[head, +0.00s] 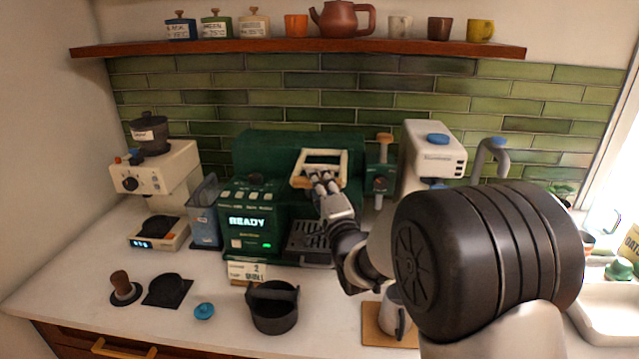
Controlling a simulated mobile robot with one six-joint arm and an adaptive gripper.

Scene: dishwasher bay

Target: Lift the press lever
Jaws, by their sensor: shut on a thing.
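The dark green press machine (262,213) stands on the counter against the tiled wall, its front display reading READY. The press lever is a cream loop-shaped frame (322,153) with a tan grip along its front edge; it stands out from the upper front of the machine. My gripper (322,179) is at the front edge of this lever, its fingers shut on the tan grip. The fingers and wrist hide part of the grip and the area behind it. A drip grate (308,236) lies below the gripper.
A cream grinder (163,180) and a blue-grey container (204,212) stand left. A white dispenser (432,150) stands right, partly behind my arm. A black bin (272,308), tamper (123,288) and blue lid (204,311) sit on the front counter. A shelf (300,47) spans above.

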